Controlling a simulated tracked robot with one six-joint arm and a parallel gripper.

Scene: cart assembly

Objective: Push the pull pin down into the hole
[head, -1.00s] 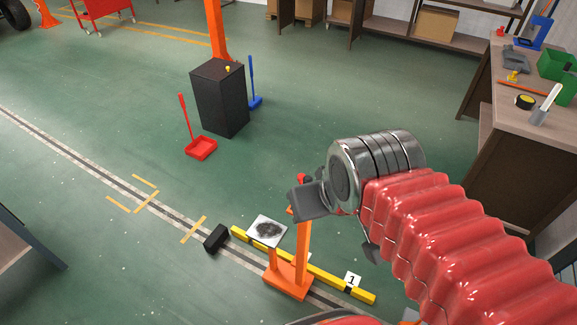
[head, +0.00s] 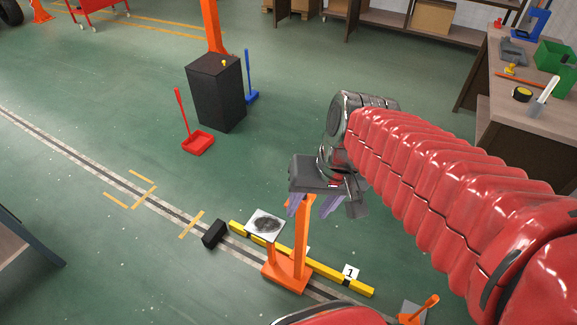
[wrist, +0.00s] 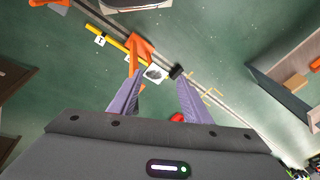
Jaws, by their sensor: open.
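My gripper (head: 313,209) hangs in front of the upper end of an orange post (head: 302,240) in the head view, with its fingers pointing down. Its two purple fingers are apart with nothing held between them, as the wrist view (wrist: 159,80) also shows. The post rises from an orange foot on the floor. The gripper hides the post's top in the head view. I cannot make out the pull pin or its hole in either current view.
A white plate with a dark patch (head: 265,224) stands beside the post. A yellow bar (head: 325,273) and black block (head: 215,234) lie on the floor. A red dustpan (head: 198,143) and black cabinet (head: 217,95) stand beyond. A workbench (head: 515,125) is at right.

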